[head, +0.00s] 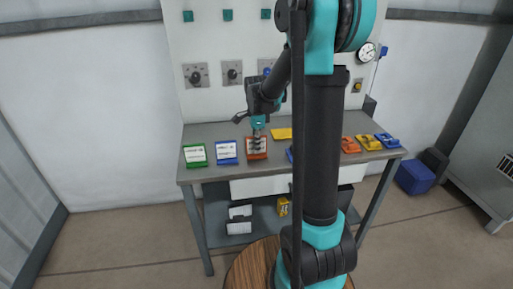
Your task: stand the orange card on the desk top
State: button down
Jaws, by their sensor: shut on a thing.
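The orange card (257,155) stands tilted back at the front edge of the grey desk top (220,132), to the right of a blue card. It has a white label on its face. My gripper (257,138) is over the card's upper part and shut on it, with the fingers covering some of the label. I cannot tell whether the card's lower edge touches the desk.
A green card (195,155) and a blue card (227,152) stand to the left. A yellow piece (282,133) lies behind. Orange, yellow and blue pieces (368,142) lie on the right. My arm hides the desk's middle. A blue bin (415,178) stands on the floor at right.

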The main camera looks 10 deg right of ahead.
jog(key=shift+f, duration=0.3)
jog(key=shift+f, duration=0.1)
jog(key=c, duration=1.6)
grip_release()
notch_tip(320, 180, up, 12)
jog(key=shift+f, duration=0.1)
jog(key=shift+s, duration=0.1)
jog(key=s+d+f+n+t, duration=0.1)
jog(key=s+f+n, duration=0.3)
jog(key=s+n, duration=0.2)
jog(key=s+d+f+n+t, duration=0.1)
jog(key=s+f+n, duration=0.4)
jog(key=s, duration=0.3)
jog(key=s+d+f+n+t, duration=0.2)
jog(key=s+f+n, duration=0.3)
jog(key=s+n, duration=0.2)
jog(key=shift+s+f, duration=0.25)
jog(key=shift+s, duration=0.25)
